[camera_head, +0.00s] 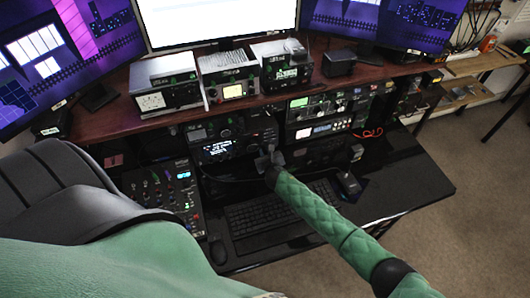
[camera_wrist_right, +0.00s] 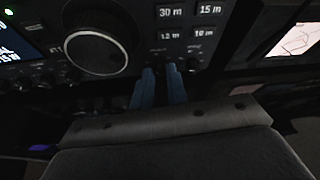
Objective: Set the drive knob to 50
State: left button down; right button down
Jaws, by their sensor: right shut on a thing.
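The radio (camera_head: 222,147) with a lit display sits in the rack under the wooden shelf. My right gripper (camera_head: 267,158) reaches its lower right front in the head view. In the right wrist view, the two blue fingers (camera_wrist_right: 161,72) are close together and shut on a small knob below the band buttons (camera_wrist_right: 189,22). The fingers hide most of that knob. Its label and pointer cannot be read, so I cannot tell its setting. The large tuning dial (camera_wrist_right: 98,48) is to the left of the fingers. My left gripper is not in view.
Another small knob (camera_wrist_right: 193,62) stands just right of the fingers. A mixer (camera_head: 163,195), keyboard (camera_head: 268,212) and mouse (camera_head: 218,252) are on the black desk (camera_head: 405,180). More radios (camera_head: 325,110) fill the rack to the right. The desk's right end is mostly clear.

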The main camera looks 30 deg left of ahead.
jog(key=shift+r, duration=0.1)
jog(key=c, duration=1.4)
grip_release()
jog(key=b+v, duration=0.1)
jog(key=v, duration=0.5)
jog(key=shift+s+d+b, duration=0.1)
jog(key=shift+b, duration=0.3)
jog(key=shift+s+d+r, duration=0.25)
jog(key=shift+s+d, duration=0.2)
jog(key=shift+s, duration=0.05)
